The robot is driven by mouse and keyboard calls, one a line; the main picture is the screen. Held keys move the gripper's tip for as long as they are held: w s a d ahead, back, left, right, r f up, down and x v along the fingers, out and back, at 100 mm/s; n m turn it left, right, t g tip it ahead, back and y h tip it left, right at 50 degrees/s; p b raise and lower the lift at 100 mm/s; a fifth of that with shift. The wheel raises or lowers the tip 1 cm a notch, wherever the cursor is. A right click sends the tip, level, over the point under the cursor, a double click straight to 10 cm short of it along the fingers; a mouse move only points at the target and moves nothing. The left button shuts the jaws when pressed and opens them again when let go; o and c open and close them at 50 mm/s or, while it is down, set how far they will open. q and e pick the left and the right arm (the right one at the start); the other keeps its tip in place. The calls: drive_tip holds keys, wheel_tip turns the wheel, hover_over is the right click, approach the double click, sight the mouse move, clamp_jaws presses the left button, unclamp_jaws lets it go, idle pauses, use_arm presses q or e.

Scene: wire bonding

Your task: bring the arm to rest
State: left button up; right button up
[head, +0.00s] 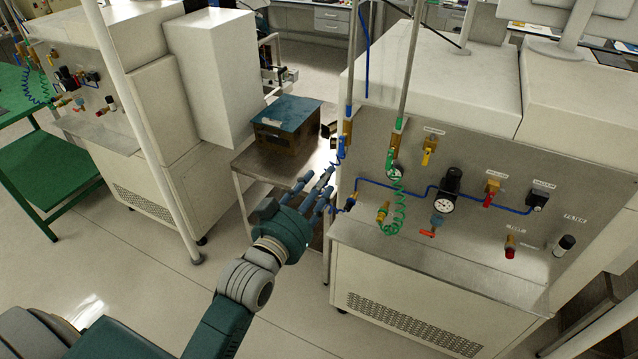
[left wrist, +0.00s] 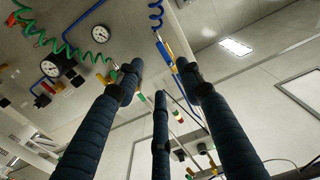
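My left gripper (head: 322,188) is a dark teal hand with blue-grey fingers, on an arm that comes in from the lower left of the head view. Its fingers are extended and spread apart, with nothing held between them. In the left wrist view, three long dark fingers (left wrist: 160,110) reach up the picture with gaps between them. In the head view the hand is just left of the front panel (head: 455,185) of a white machine. I cannot tell whether the fingertips touch anything. My right gripper is in neither view.
The panel carries a pressure gauge (head: 443,205), valves, a green coiled hose (head: 398,208) and blue tubing. A metal cart (head: 262,172) with a blue-topped box (head: 287,117) stands beyond the hand. Another white machine (head: 212,75) is at left.

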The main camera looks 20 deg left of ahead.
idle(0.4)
use_arm(q)
drive_tip(key=s+d+f+g+b, duration=0.15)
drive_tip(key=s+f+g, duration=0.3)
drive_tip(key=f, duration=1.75)
drive_tip(key=s+d+f+g+b, duration=0.1)
drive_tip(key=s+f+g+b, duration=0.3)
drive_tip(key=f, duration=1.8)
drive_tip(key=s+f+m+g+b, duration=0.1)
drive_tip(key=s+f+g, duration=0.3)
drive_tip(key=s+f, duration=1.3)
drive_tip(key=s+a+f+g, duration=0.1)
drive_tip(key=s+f, duration=0.3)
drive_tip(key=s, duration=0.3)
drive_tip(key=s+f+g+b, duration=0.1)
drive_tip(key=s+f, duration=0.3)
drive_tip(key=s, duration=0.4)
drive_tip(key=s+a+f+m+g+b, duration=0.1)
drive_tip(key=s+f, duration=0.3)
drive_tip(key=s, duration=0.4)
drive_tip(key=shift+a+f+g+y, duration=0.25)
drive_tip(key=shift+a+g+y, duration=0.05)
drive_tip(key=shift+g, duration=0.45)
